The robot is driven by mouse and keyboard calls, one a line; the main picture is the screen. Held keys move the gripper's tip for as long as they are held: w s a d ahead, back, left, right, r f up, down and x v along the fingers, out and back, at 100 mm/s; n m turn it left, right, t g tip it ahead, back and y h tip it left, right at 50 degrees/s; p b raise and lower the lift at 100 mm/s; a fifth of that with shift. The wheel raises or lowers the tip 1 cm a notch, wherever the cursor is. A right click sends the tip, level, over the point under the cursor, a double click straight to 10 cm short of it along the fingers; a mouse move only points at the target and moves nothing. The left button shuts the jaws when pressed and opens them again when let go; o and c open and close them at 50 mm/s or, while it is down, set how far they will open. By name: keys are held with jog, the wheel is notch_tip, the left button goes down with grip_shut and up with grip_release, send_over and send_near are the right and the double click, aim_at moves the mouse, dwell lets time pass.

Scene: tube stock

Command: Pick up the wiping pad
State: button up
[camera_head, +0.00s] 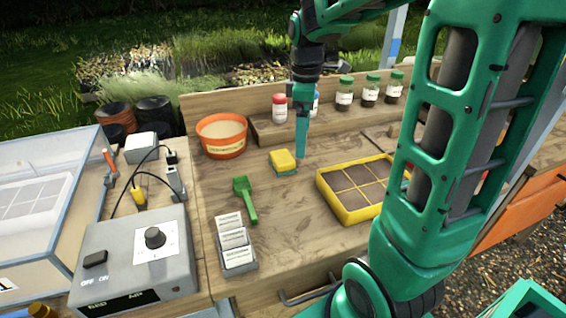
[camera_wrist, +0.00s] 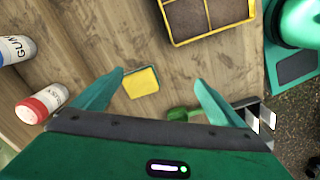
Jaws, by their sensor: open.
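The wiping pad (camera_head: 283,160) is a small yellow block with a green underside, lying flat on the wooden bench top. In the wrist view the pad (camera_wrist: 141,82) lies between the lines of the two green fingers, nearer the left one. My gripper (camera_head: 302,155) points down just right of the pad in the head view. It also shows in the wrist view (camera_wrist: 158,82), with its fingers spread apart and nothing between them. The gripper appears above the bench; its exact height over the pad is hard to tell.
An orange tub (camera_head: 221,137) stands behind left, and a red-capped bottle (camera_head: 279,108) stands behind the pad. A green scoop (camera_head: 245,200) and a label holder (camera_head: 235,245) lie in front. A yellow divided tray (camera_head: 346,208) is at right. Bare wood surrounds the pad.

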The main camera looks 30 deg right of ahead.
jog(key=w+n, duration=0.2)
jog(key=w+a+f+n, duration=0.1)
jog(key=w+n, duration=0.1)
jog(key=w, duration=0.1)
jog(key=w+a+n, duration=0.1)
jog(key=w, duration=0.1)
jog(key=shift+w+a+f+n, duration=0.15)
jog(key=shift+w+f+n, duration=0.2)
jog(key=shift+f+n, duration=0.05)
send_over(282, 157)
jog(key=f, duration=0.4)
jog(key=shift+w+f, duration=0.25)
jog(key=shift+w, duration=0.1)
jog(key=shift+s+f, duration=0.15)
jog(key=shift+f, duration=1.3)
jog(key=shift+s+f, duration=0.15)
jog(key=shift+f, duration=1.3)
jog(key=c, duration=1.2)
